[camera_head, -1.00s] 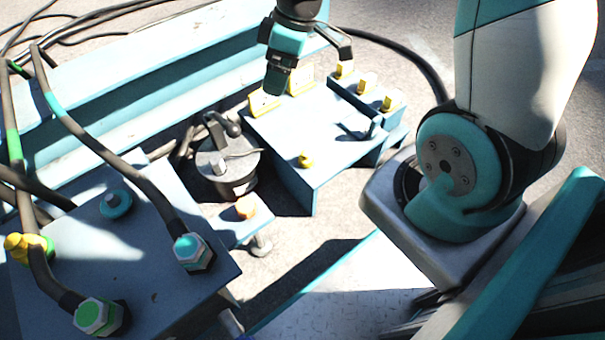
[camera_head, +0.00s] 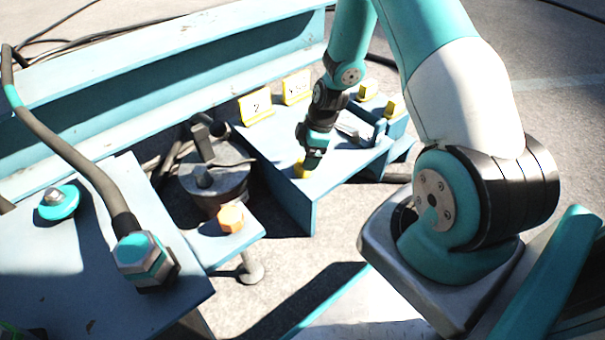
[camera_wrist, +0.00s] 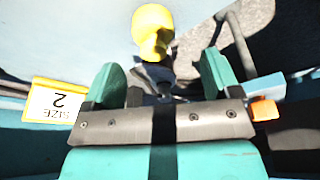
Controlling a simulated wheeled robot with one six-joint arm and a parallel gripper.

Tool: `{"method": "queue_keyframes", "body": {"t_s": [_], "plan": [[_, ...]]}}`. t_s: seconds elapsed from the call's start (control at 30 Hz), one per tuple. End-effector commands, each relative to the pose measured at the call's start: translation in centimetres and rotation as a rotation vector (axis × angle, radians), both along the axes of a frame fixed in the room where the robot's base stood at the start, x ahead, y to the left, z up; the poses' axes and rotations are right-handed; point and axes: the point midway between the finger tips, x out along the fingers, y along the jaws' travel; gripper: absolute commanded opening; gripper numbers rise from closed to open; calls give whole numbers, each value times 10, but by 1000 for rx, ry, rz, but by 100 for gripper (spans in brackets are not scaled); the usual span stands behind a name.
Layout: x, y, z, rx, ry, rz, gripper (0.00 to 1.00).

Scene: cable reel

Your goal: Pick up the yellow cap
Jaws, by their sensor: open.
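The yellow cap (camera_head: 299,171) sits near the front edge of the blue bench plate (camera_head: 270,157) in the head view, partly hidden behind my gripper (camera_head: 313,158). My gripper points down over it. In the wrist view the yellow cap (camera_wrist: 152,32) is a rounded knob just beyond the fingertips, roughly midway between them. The two teal fingers of my gripper (camera_wrist: 160,66) are spread apart with nothing held. I cannot tell exactly how high the fingertips are above the plate.
Yellow number tags (camera_head: 256,106) stand at the plate's back edge. More yellow pieces (camera_head: 395,107) sit on a rack to the right. A dark round canister (camera_head: 215,183) and an orange cap (camera_head: 231,217) are to the left. A hex-ended cable (camera_head: 138,254) lies on the front-left table.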

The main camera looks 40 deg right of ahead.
Motion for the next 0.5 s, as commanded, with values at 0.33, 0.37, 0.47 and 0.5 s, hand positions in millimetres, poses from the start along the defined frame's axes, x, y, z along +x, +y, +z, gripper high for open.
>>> {"method": "queue_keyframes", "body": {"t_s": [0.33,0.37,0.47,0.5], "plan": [[6,4,-26,0,0,-1,83],[7,5,-31,0,0,-1,83],[13,7,-45,0,0,1,83],[14,8,-51,0,1,1,83]]}}
